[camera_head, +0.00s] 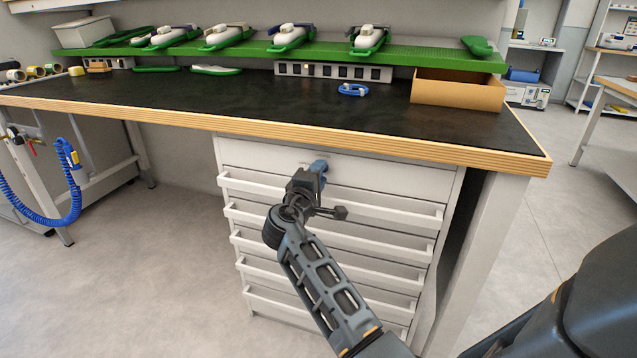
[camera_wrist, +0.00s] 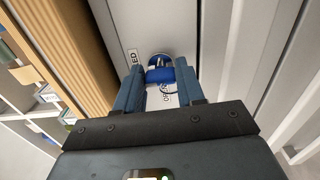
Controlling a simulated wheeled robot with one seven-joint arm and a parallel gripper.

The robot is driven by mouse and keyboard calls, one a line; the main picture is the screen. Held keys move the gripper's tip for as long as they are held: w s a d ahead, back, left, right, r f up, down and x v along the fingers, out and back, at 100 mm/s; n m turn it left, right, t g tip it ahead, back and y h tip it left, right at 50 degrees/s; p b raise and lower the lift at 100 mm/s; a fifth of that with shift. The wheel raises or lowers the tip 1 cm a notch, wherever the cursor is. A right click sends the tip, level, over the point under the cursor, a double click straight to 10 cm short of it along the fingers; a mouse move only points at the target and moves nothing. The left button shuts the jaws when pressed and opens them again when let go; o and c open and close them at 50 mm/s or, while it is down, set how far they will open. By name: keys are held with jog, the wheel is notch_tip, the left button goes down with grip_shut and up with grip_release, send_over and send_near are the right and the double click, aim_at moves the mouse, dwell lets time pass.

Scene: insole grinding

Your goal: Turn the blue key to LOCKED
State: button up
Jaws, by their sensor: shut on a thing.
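The blue key (camera_wrist: 160,75) sits in a round lock on the upper front of the white drawer cabinet (camera_head: 290,158). In the wrist view my gripper (camera_wrist: 160,92) has its two blue fingers on either side of the key's bow, shut on it. Lettering shows beside the lock; only "ED" is readable on one label, and another label is partly hidden between the fingers. In the head view my gripper (camera_head: 318,168) reaches the top panel of the cabinet and hides the key and lock.
The dark worktop (camera_head: 230,100) with its wooden edge overhangs the cabinet. Several white drawer handles (camera_head: 390,212) stick out below my gripper. A cardboard box (camera_head: 457,92) and a blue coiled item (camera_head: 353,89) lie on the worktop. A blue hose (camera_head: 45,215) hangs at left.

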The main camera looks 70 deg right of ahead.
jog(key=shift+f+m, duration=0.1)
jog(key=shift+m, duration=0.2)
jog(key=o, duration=1)
jog(key=shift+o, duration=0.2)
jog(key=shift+a, duration=0.1)
jog(key=a, duration=0.7)
jog(key=shift+s+a, duration=0.3)
